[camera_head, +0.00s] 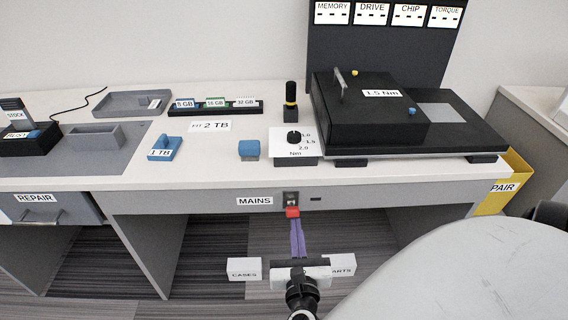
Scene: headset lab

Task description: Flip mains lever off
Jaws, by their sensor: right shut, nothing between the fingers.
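The mains lever (292,212) is a red handle at the bottom of a small dark switch plate (291,197) on the front edge of the bench, just right of the MAINS label (254,201). My right gripper (297,223) comes up from below with its narrow purple fingers together and empty. Its tips are just below the red handle in the picture; I cannot tell whether they touch it. My left gripper is not in view.
On the bench (230,174) stand a torque dial (308,146), a blue block (249,149) and a black 1.5 Nm unit (370,108). CASES (244,274) and PARTS boxes (343,257) are low, beside my gripper. A yellow bin (516,166) stands at the right. The space under the bench is open.

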